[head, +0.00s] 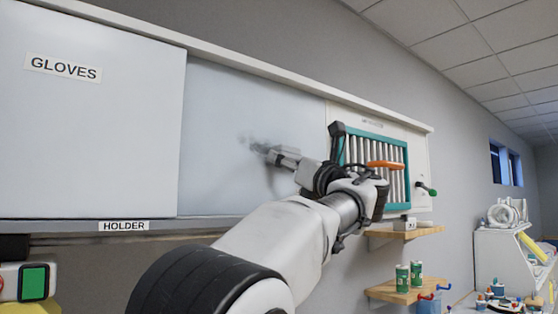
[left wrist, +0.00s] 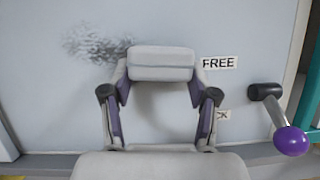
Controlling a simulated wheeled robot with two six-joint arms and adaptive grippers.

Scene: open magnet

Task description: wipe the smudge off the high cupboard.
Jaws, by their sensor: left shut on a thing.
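The high cupboard's pale panel (head: 225,120) fills the middle of the head view. A dark grey speckled smudge (left wrist: 95,42) shows on it at the upper left of the left wrist view, and faintly in the head view (head: 248,140). My left gripper (left wrist: 160,78) is shut on a light grey block-like pad (left wrist: 160,62). The pad is just right of and slightly below the smudge, and may cover its right edge. I cannot tell whether the pad touches the panel. In the head view my left gripper (head: 280,155) is at the panel, right of the smudge. My right gripper is out of view.
A FREE label (left wrist: 220,62) and a lever with a purple knob (left wrist: 291,140) are right of the pad. The GLOVES door (head: 90,130) stands left.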

